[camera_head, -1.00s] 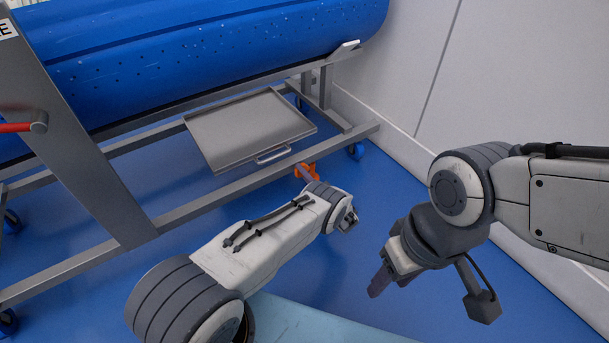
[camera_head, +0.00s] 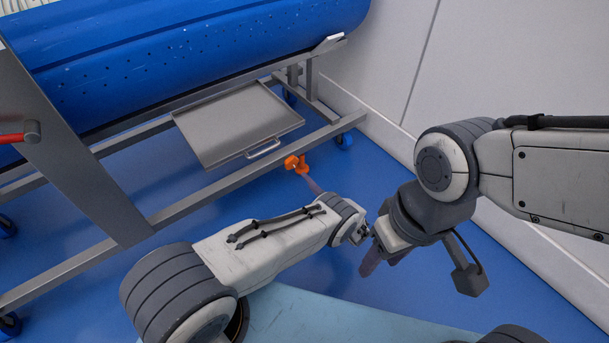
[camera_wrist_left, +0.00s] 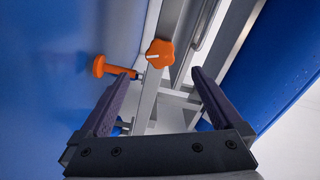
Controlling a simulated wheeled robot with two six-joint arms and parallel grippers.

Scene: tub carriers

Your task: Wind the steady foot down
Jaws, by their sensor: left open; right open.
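The steady foot's orange lobed hand knob (camera_head: 294,163) sits at the lower frame rail of the carrier in the head view. In the left wrist view the knob (camera_wrist_left: 158,54) is ahead of the fingertips, and the orange foot (camera_wrist_left: 98,66) on its stem shows to its left, by the blue floor. I cannot tell whether the foot touches the floor. My left gripper (camera_wrist_left: 153,88) is open and empty, with the knob beyond its fingers and apart from them. One finger shows below the knob in the head view. My right gripper (camera_head: 382,258) is empty, away from the carrier.
The grey carrier frame (camera_head: 200,208) holds a blue perforated tub (camera_head: 200,60). A metal tray (camera_head: 235,125) with a handle hangs under it. A red-handled lever (camera_head: 14,137) is at left. White walls (camera_head: 510,60) stand at right; blue floor lies between.

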